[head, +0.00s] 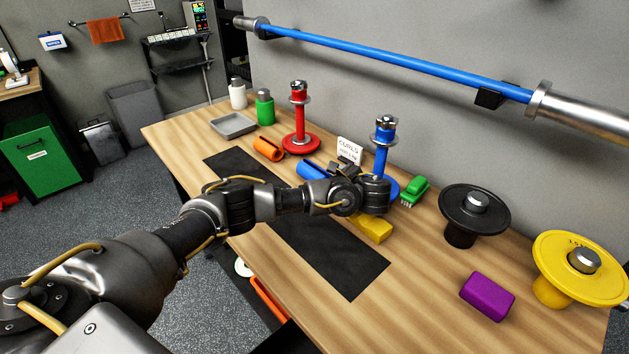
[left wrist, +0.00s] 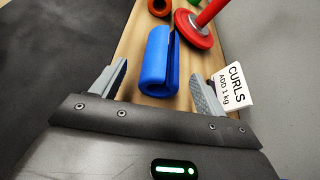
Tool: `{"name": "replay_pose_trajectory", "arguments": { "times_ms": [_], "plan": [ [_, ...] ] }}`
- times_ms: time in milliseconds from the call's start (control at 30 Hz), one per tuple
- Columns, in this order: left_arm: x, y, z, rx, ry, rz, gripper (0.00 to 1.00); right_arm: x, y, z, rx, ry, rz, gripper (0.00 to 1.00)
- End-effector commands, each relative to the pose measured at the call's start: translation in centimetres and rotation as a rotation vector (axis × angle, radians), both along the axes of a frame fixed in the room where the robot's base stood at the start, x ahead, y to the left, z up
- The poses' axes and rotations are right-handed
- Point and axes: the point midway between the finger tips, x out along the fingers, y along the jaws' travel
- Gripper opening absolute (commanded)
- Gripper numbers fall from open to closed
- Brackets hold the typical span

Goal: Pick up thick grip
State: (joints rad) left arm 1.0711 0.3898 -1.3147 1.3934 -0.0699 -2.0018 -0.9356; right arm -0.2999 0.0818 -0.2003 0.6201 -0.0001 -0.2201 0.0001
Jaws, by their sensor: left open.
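A blue thick grip (head: 312,170), a slit tube, lies on the table beside my left wrist, partly hidden by my arm. In the left wrist view the blue grip (left wrist: 159,62) lies ahead, between the open fingers of my left gripper (left wrist: 157,90), with space on both sides. An orange thick grip (head: 268,149) lies farther left on the table; an orange end (left wrist: 160,6) shows at the top of the wrist view. My right gripper is not in view.
A white CURLS card (left wrist: 232,86) stands close by the right finger. A red post (head: 299,118) and a blue post (head: 383,145) stand behind. A black mat (head: 330,255), yellow block (head: 371,229), purple block (head: 487,297) and green brush (head: 414,190) lie on the table.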

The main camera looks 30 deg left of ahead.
Motion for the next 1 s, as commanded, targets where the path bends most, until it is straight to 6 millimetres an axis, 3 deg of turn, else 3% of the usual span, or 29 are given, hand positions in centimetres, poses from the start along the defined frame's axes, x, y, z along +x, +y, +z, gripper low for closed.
{"name": "replay_pose_trajectory", "arguments": {
  "times_ms": [33, 100, 300, 567, 900, 1000],
  "plan": [
    [0.3, 0.4, -0.8, 0.000, -0.001, 0.001, 0.74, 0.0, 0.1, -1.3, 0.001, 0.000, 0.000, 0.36],
    [1.0, 1.3, -0.5, 0.003, 0.001, 0.003, 0.74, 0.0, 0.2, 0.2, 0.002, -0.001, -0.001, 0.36],
    [1.9, 3.0, -1.5, 0.000, 0.001, 0.002, 0.74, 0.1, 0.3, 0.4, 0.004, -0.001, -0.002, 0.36],
    [1.9, 3.1, -1.7, 0.000, 0.001, -0.001, 0.74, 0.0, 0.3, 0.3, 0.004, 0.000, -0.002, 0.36],
    [1.9, 3.1, -1.7, 0.000, 0.001, -0.001, 0.29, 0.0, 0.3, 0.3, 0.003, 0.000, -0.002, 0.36],
    [1.9, 3.1, -1.7, 0.000, 0.001, -0.001, 0.20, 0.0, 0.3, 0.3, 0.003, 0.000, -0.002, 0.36]
  ]
}}
